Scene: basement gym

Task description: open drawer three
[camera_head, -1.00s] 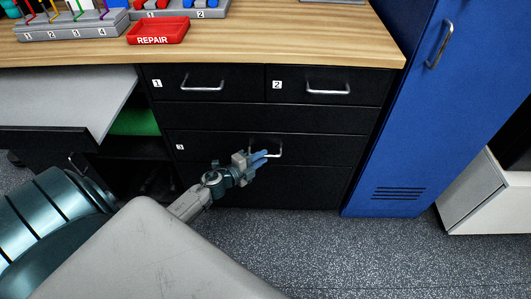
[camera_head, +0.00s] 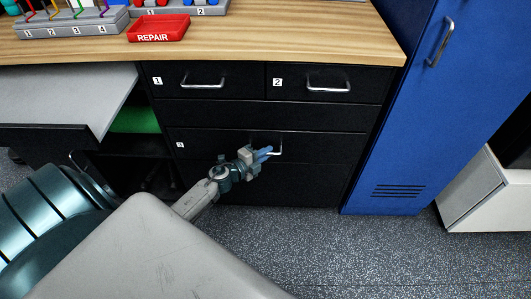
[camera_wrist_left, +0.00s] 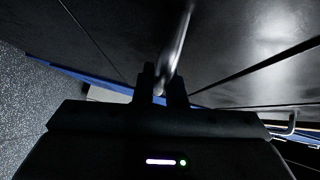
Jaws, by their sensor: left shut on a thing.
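Drawer three (camera_head: 210,145) is a wide black drawer front with a white "3" label, low in the black cabinet, and it looks closed in the head view. Its metal handle (camera_head: 277,147) is partly hidden behind my left gripper (camera_head: 266,153). My left gripper has its blue fingers at the handle and is shut on it. In the left wrist view, the handle bar (camera_wrist_left: 178,45) runs down between the two dark fingers (camera_wrist_left: 162,88). My right gripper is not in view.
Drawers one (camera_head: 203,80) and two (camera_head: 322,84) sit above, both closed. The wooden worktop (camera_head: 300,30) carries a red REPAIR tray (camera_head: 158,28). A blue locker (camera_head: 410,110) stands at the right. The speckled floor (camera_head: 350,250) in front is clear.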

